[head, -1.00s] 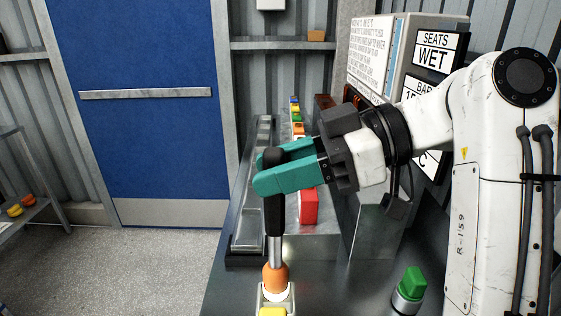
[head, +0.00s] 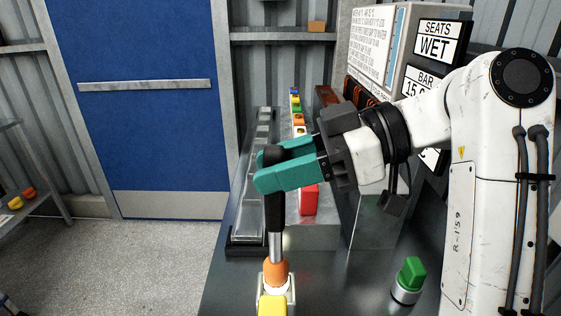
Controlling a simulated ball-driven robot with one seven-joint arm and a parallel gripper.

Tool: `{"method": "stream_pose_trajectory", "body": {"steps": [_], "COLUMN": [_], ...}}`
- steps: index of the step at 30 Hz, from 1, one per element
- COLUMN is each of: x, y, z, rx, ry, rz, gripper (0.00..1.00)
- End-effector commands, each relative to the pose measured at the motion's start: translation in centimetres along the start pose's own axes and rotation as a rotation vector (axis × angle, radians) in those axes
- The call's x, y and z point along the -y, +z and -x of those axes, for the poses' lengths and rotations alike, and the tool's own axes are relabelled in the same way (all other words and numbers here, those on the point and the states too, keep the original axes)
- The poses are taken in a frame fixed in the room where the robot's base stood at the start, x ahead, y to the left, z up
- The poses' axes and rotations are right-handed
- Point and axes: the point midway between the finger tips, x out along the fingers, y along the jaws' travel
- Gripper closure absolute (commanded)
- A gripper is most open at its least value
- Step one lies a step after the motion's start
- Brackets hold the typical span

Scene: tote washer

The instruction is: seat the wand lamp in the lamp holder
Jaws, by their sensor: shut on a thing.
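My gripper (head: 262,178) has teal fingers and is shut on the wand lamp (head: 275,211). The wand stands close to upright, with its black handle between the fingers and a bare metal shaft below. An orange piece (head: 275,271) is at the shaft's lower end. Below it is a pale fitting (head: 290,289), which looks like the lamp holder, partly hidden by a yellow block (head: 272,305) at the bottom edge. I cannot tell whether the wand is seated in it or just above it.
A green knob (head: 410,275) stands on the dark counter (head: 335,285) to the right. A long metal tray (head: 247,215), a red block (head: 309,200) and several small coloured pieces lie behind the wand. A sign-covered cabinet (head: 385,45) stands at the back right.

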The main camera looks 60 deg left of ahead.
Motion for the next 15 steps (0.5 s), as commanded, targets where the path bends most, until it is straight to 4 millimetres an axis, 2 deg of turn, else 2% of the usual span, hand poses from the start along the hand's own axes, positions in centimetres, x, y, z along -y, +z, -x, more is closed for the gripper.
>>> {"method": "stream_pose_trajectory", "body": {"steps": [8, 15], "x": [0.00, 0.01], "y": [0.05, 0.85], "z": [-0.02, -0.30], "rx": [-0.001, -0.001], "ry": [0.000, 0.000], "rz": [0.000, -0.001], "gripper": [1.00, 1.00]}}
